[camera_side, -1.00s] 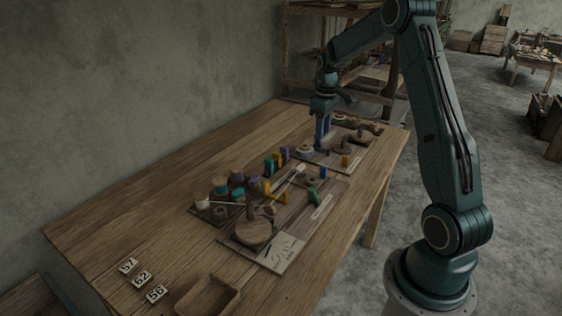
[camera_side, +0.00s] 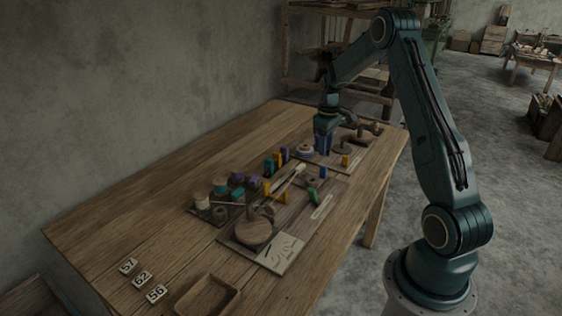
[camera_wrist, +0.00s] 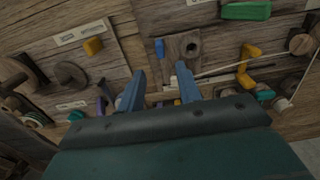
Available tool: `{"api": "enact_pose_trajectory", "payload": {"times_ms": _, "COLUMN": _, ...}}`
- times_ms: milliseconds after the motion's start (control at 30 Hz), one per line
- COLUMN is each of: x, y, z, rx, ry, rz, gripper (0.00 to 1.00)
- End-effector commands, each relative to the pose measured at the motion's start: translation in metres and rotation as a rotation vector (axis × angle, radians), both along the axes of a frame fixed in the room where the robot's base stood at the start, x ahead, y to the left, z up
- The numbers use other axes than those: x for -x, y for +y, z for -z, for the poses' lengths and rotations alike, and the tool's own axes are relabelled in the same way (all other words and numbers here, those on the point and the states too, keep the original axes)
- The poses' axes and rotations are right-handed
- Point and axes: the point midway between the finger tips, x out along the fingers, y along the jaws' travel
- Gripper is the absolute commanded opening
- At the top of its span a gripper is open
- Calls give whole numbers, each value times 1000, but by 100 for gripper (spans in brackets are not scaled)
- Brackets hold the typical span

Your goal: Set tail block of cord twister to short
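The cord twister is a long dark board (camera_side: 296,217) on the bench, with a round wooden disc at its near end. What looks like its tail block (camera_wrist: 186,46), a square wooden block with a dark hole, lies near the top centre of the wrist view. A small blue peg (camera_wrist: 160,48) stands beside it. My gripper (camera_side: 323,152) is above the far part of the bench, over or near the neighbouring board. In the wrist view its blue-grey fingers (camera_wrist: 161,70) are apart with nothing visible between them. The tail block lies beyond the fingertips.
Colored upright pieces (camera_side: 276,161) and spools (camera_side: 237,182) crowd the left. A shallow wooden tray (camera_side: 209,297) and number tiles sit at the near end.

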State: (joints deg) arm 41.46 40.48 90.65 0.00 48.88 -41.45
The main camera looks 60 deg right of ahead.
Motion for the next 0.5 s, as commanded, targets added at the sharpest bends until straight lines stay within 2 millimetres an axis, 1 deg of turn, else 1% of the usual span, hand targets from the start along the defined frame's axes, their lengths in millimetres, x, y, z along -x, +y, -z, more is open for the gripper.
{"api": "enact_pose_trajectory", "payload": {"times_ms": 33, "x": 1, "y": 1, "z": 9, "rx": -2, "ry": 2, "rz": 0, "gripper": 35}}
{"api": "enact_pose_trajectory", "payload": {"times_ms": 300, "x": 0, "y": 1, "z": 51, "rx": -2, "ry": 2, "rz": 0, "gripper": 35}}
{"api": "enact_pose_trajectory", "payload": {"times_ms": 500, "x": 0, "y": 1, "z": 77, "rx": -1, "ry": 1, "rz": 0, "gripper": 35}}
